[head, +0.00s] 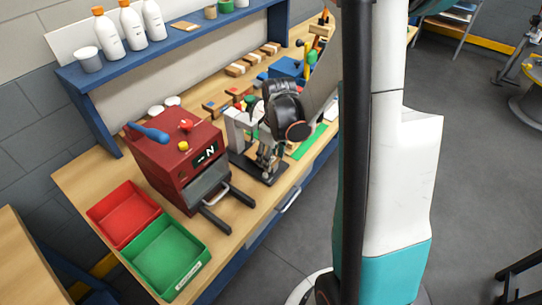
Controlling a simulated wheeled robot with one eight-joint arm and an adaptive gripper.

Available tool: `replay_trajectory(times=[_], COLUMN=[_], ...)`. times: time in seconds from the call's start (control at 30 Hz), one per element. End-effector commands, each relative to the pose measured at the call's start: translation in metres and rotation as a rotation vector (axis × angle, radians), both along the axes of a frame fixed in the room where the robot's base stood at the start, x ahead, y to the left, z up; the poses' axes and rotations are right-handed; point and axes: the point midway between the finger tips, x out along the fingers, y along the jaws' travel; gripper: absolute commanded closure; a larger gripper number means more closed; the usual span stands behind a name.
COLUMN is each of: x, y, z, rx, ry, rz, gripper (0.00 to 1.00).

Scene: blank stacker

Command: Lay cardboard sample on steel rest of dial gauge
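A grey stand on a dark base (239,160), which looks like the dial gauge, stands on the workbench right of the red machine. My gripper (266,168) points down just over this base, at the stand's right side. My dark wrist (287,108) covers part of the stand. The fingers are small and crowded against the stand, so I cannot tell whether they are open, or whether they touch the base.
A red machine (168,165) with a front handle stands left of the stand. A red bin (122,212) and a green bin (166,256) sit at the bench's left. A green strip (309,142) lies to the right. Small blocks and tools crowd the back. A shelf (190,45) holds bottles.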

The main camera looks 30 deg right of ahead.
Motion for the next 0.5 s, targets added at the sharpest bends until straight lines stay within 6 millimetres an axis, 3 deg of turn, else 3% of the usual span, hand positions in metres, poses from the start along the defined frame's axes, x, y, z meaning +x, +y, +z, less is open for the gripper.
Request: replay_trajectory(times=[0.07, 0.1, 0.17, 0.5], x=[0.0, 0.0, -0.0001, -0.0001], y=[-0.0001, 0.0, 0.0, 0.0], z=[-0.0035, -0.0027, -0.0023, -0.0017], rx=[0.0, 0.0, 0.0, 0.0], ry=[0.0, 0.0, 0.0, 0.0], rz=[0.0, 0.0, 0.0, 0.0], gripper=[0.61, 0.44, 0.31, 0.31])
